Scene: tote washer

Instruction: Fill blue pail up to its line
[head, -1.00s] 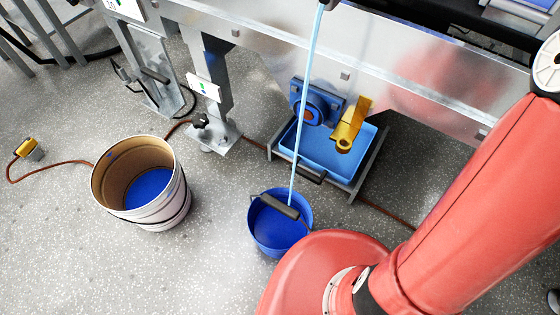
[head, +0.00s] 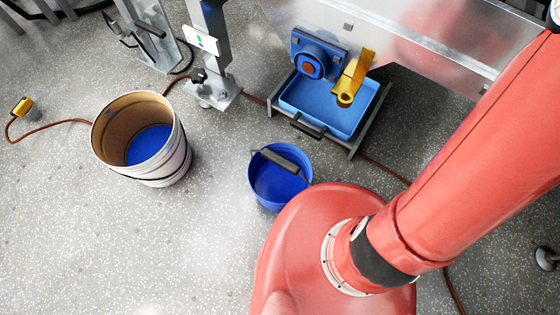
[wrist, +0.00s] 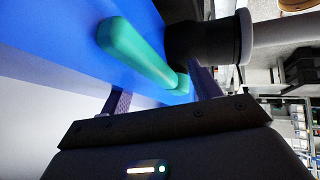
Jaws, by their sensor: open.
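The blue pail (head: 257,187) stands upright on the floor in the head view, with its dark handle grip lying across the top. Its inside is blue; I cannot make out a fill line or the exact level. No water stream shows above it. In the wrist view a teal lever (wrist: 138,53) runs in front of a blue surface, beside a black fitting (wrist: 198,42) on a pale pipe (wrist: 285,32). My gripper (wrist: 163,90) is open, with the lever's near end around its fingertips; contact is unclear. My gripper is outside the head view.
A white bucket (head: 168,172) with blue inside stands left of the pail. Behind the pail, a light blue tray (head: 345,122) sits under the metal machine, below a yellow lever (head: 350,80). A reddish cable (head: 60,123) crosses the floor. Open floor lies at front left.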

